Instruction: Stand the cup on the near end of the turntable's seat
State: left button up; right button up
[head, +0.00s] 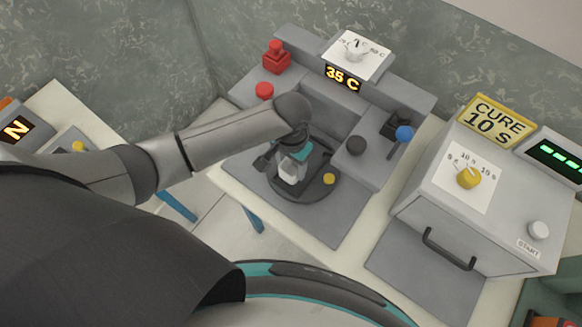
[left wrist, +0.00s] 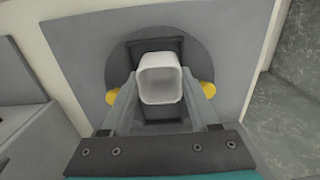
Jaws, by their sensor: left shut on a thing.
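The white square cup (head: 289,172) is between the fingers of my left gripper (head: 291,166), which is shut on it. In the left wrist view the cup (left wrist: 160,78) shows its open mouth, with the fingers of my left gripper (left wrist: 160,95) on either side. The round dark turntable (head: 312,188) lies below the cup. Its dark rectangular seat (left wrist: 133,52) shows behind and below the cup in the left wrist view. I cannot tell whether the cup touches the seat. My right gripper is not in view.
A yellow knob (head: 329,179) sits on the turntable's rim. The grey station has red knobs (head: 264,90), a 35 C display (head: 343,78) and a blue-knobbed lever (head: 404,134). A grey cure box (head: 478,205) stands to the right.

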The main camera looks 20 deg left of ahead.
aim_at(291, 174)
pick_arm(q)
jog(key=shift+f, duration=0.9)
jog(key=shift+f, duration=0.1)
jog(key=o, duration=1.3)
jog(key=shift+o, duration=0.2)
notch_tip(291, 174, up, 12)
jog(key=p, duration=0.2)
